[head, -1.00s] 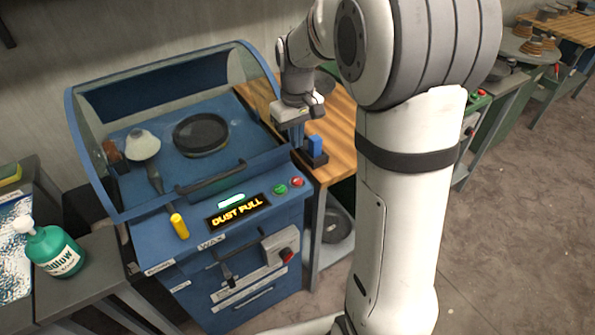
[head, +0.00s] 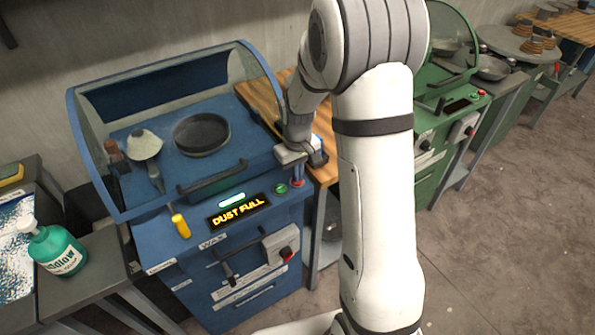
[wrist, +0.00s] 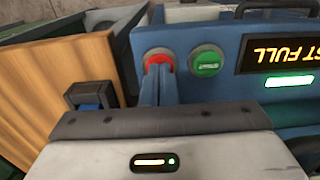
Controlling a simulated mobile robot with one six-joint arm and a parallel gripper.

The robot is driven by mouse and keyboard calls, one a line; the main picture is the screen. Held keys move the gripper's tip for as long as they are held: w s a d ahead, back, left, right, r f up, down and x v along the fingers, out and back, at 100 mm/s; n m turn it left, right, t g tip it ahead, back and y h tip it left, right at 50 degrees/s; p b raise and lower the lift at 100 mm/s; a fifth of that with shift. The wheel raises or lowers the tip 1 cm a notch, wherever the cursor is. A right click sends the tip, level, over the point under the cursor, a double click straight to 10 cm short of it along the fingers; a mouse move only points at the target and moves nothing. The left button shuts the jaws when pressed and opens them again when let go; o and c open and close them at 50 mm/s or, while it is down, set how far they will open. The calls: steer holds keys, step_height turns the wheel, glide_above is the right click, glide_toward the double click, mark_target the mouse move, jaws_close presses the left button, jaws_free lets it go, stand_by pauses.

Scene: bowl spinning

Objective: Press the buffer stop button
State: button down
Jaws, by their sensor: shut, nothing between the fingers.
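The red stop button (head: 298,184) sits at the right end of the blue buffer machine's front panel, right of the green start button (head: 281,188). In the wrist view the red button (wrist: 155,54) is left of the green one (wrist: 206,62). My gripper (wrist: 158,70) is shut and empty. Its fingertips overlap the lower part of the red button; I cannot tell whether they touch it. In the head view my gripper (head: 297,177) is right above the red button. The machine's display (head: 239,213) reads "DUST FULL" in yellow.
A clear curved hood (head: 92,150) covers the machine's top, with a dark round pan (head: 202,134) inside. A wooden bench (head: 258,101) adjoins it on the right. A green bottle (head: 58,250) is at the left.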

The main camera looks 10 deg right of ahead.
steer(key=shift+s+f+b, duration=0.1)
steer(key=shift+f+b, duration=0.8)
steer(key=shift+f, duration=0.05)
steer(key=shift+s+f, duration=0.1)
steer(key=shift+s, duration=0.2)
steer(key=shift+r+p, duration=0.35)
steer(key=shift+r, duration=0.1)
step_height(320, 180, up, 14)
steer(key=p, duration=0.1)
steer(key=shift+w+r+p, duration=0.25)
steer(key=shift+w+p, duration=0.1)
steer(key=shift+w, duration=0.05)
